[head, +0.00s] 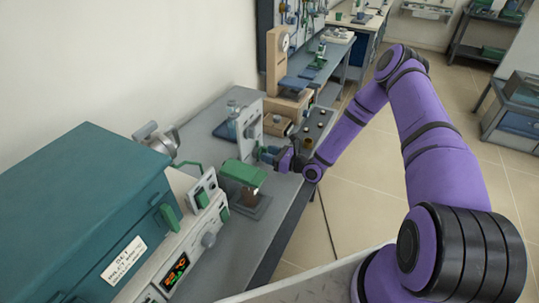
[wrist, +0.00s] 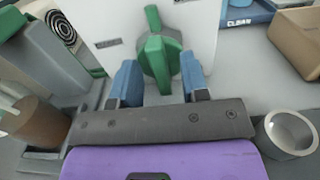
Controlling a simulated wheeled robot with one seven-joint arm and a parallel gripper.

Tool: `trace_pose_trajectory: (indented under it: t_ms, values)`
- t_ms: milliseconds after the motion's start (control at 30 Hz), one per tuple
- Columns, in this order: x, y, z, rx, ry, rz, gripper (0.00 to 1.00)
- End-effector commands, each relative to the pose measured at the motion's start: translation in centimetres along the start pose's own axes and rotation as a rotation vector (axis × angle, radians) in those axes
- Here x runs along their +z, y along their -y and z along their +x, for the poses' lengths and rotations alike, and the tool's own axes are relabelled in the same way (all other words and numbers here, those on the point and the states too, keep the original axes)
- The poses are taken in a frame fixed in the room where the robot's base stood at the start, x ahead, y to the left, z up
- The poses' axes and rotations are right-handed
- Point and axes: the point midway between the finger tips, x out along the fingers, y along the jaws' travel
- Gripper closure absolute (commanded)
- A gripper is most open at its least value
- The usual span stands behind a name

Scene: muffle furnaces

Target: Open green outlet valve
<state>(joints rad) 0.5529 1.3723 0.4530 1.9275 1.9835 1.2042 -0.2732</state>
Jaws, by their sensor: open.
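The green outlet valve handle (wrist: 155,56) sits on a white upright panel (wrist: 205,22), in the middle of the wrist view. Its long grip stands nearly upright in that picture. My gripper (wrist: 160,78) is open, with one blue finger on each side of the lower part of the handle. I cannot tell whether either finger touches it. In the head view the white panel (head: 251,127) stands on the bench, and my gripper (head: 268,155) is close in front of it. The handle is mostly hidden there.
A teal furnace (head: 85,200) fills the left of the bench. A green-topped device (head: 243,173) stands just left of my gripper. In the wrist view, a metal cup (wrist: 288,136) is at lower right and a blue tray marked CLEAN (wrist: 250,14) is behind. Floor right of the bench is clear.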

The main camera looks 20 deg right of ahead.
Motion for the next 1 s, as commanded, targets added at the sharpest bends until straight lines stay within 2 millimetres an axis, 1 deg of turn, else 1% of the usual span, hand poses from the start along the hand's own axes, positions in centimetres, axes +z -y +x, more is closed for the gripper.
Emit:
trace_pose_trajectory:
  t_ms: [167,500,600,700,800,1000]
  values:
    - [0.0,0.1,-1.5,-0.003,-0.002,0.000,0.58]
    - [-0.1,0.1,-7.7,-0.002,-0.001,0.001,0.58]
    - [0.0,0.1,-9.1,-0.002,-0.001,0.001,0.58]
    - [-0.1,0.1,-10.1,-0.001,-0.001,0.000,0.58]
    - [-0.1,0.0,-10.6,-0.001,-0.001,0.001,0.58]
    - [0.0,0.0,-10.8,0.000,-0.001,0.001,0.58]
